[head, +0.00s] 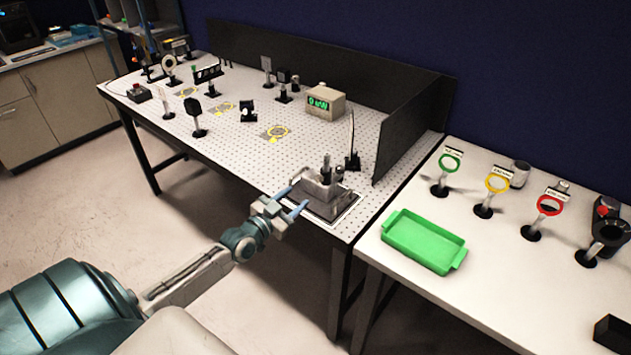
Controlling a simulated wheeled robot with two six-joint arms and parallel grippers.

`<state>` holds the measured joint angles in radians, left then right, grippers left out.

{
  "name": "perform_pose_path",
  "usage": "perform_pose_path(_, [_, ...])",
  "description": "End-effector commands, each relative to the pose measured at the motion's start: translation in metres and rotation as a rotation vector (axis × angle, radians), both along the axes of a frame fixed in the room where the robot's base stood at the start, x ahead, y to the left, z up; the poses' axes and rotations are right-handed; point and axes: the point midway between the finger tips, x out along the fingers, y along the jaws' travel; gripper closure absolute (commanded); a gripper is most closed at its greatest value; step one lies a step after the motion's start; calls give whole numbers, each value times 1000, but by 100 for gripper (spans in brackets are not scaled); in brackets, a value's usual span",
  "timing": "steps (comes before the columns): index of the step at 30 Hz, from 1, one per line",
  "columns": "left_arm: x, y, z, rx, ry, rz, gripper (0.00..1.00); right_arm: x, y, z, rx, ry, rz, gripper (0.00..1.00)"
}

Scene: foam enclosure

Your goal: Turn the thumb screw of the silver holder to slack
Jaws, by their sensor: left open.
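The silver holder (318,186) appears to be the grey metal block with upright dark posts (326,164). It sits on a dark square plate (338,207) at the front right corner of the perforated table. Its thumb screw is too small to make out. My left gripper (295,199) is at the table's front edge, just left of the holder. Its two blue-grey fingers are apart and point toward the holder, with nothing visible between them. I cannot tell whether a fingertip touches it. My right gripper is not in view.
A display box (325,102) and a thin upright rod (352,150) stand behind the holder. A dark panel (412,128) walls the table's right side. A green tray (424,241) and several ringed stands occupy the white side table (487,255). Other optical mounts stand at the table's far left.

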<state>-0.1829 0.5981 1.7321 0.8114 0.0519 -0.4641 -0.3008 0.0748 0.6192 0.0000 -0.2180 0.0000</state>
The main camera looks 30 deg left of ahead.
Motion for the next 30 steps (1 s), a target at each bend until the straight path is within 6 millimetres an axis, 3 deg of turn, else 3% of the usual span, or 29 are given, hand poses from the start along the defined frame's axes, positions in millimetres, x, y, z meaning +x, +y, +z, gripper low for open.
perform_pose_path(8, [47, -4, -5, -2, -4, 1, 55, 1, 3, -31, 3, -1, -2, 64])
perform_pose_path(15, [82, -6, -3, -2, -2, 3, 55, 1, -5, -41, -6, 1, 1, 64])
perform_pose_path(21, [95, -7, -2, -2, 2, 1, 55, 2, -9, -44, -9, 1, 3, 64])
perform_pose_path(30, [97, -8, -1, 0, 2, 0, 55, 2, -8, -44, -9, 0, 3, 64])
